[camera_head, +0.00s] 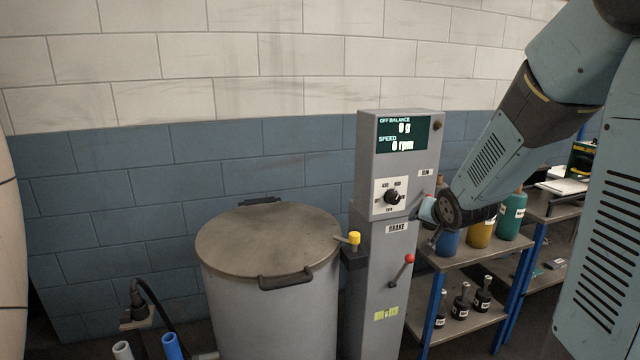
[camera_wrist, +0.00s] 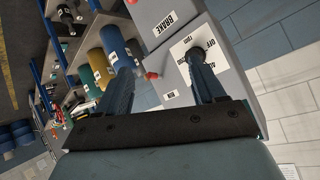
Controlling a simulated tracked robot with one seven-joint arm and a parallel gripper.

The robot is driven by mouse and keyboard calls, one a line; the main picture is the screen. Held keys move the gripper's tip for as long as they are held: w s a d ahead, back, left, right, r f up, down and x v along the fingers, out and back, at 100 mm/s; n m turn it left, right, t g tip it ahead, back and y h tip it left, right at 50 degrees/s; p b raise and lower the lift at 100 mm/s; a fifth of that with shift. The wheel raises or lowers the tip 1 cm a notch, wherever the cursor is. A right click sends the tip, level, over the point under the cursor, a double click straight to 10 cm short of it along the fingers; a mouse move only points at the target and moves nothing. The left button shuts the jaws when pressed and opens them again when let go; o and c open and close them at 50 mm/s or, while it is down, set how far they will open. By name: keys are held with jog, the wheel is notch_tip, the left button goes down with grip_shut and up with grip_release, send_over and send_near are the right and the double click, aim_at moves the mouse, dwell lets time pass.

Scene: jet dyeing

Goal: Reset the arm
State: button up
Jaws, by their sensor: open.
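My arm reaches in from the upper right in the head view, and my gripper (camera_head: 424,211) is beside the front of a grey control column (camera_head: 376,270). In the wrist view my gripper (camera_wrist: 162,72) has its two fingers spread apart with nothing between them. The black selector knob (camera_head: 392,197) is just left of the gripper in the head view. In the wrist view the knob (camera_wrist: 194,56) shows at the tip of the right finger; I cannot tell whether they touch. The column's display (camera_head: 403,134) reads 0 s and 0 rpm.
A lidded grey drum (camera_head: 268,240) stands left of the column. A red-tipped brake lever (camera_head: 402,270) sticks out below the knob. A shelf (camera_head: 470,252) with coloured bottles stands close behind and right of the gripper. The wall above the drum is clear.

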jog(key=s+a+r+n+g, duration=0.1)
jog(key=s+r, duration=0.2)
jog(key=s, duration=0.6)
jog(key=s+a+r+n+g, duration=0.1)
jog(key=s+r, duration=0.3)
jog(key=s, duration=0.6)
jog(key=s+a+r+n+g, duration=0.1)
jog(key=s+r+n+g, duration=0.1)
jog(key=s, duration=0.7)
jog(key=shift+s+a+r+n+g, duration=0.2)
jog(key=shift+a+r+n+g, duration=0.1)
jog(key=shift+r+g, duration=0.4)
jog(key=shift+r, duration=0.1)
jog(key=shift+c, duration=0.4)
